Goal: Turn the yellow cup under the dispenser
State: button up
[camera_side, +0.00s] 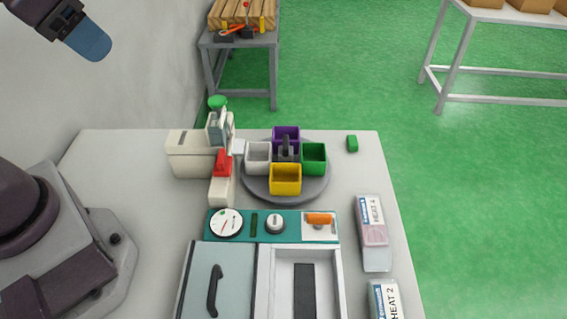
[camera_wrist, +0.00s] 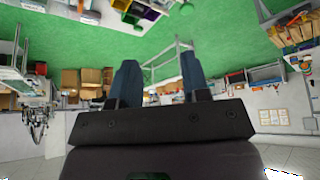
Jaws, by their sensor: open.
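A yellow cup (camera_side: 285,179) sits on the front edge of a round grey turntable (camera_side: 258,186). A white cup (camera_side: 258,157) is at its left, a purple cup (camera_side: 286,137) at the back and a green cup (camera_side: 314,157) at the right. A dark knob (camera_side: 286,148) stands in the middle. The cream dispenser (camera_side: 195,153) stands left of the turntable; its white spout (camera_side: 238,147) points at the white cup's side. My gripper (camera_side: 88,42) is high at the upper left, far from the turntable. In the wrist view my gripper (camera_wrist: 160,82) has its two blue fingers apart, with nothing between them.
In front of the turntable is a teal panel (camera_side: 253,229) with a gauge, a knob and an orange switch. Two HEAT packs (camera_side: 373,232) lie at the right. Space above the table is clear.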

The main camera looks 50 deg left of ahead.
jog(key=shift+c, duration=0.2)
jog(key=n+g, duration=0.6)
jog(key=n, duration=0.3)
send_near(286, 143)
jog(key=f, duration=0.9)
jog(key=shift+s+f, duration=0.2)
jog(key=shift+f, duration=0.15)
grip_shut()
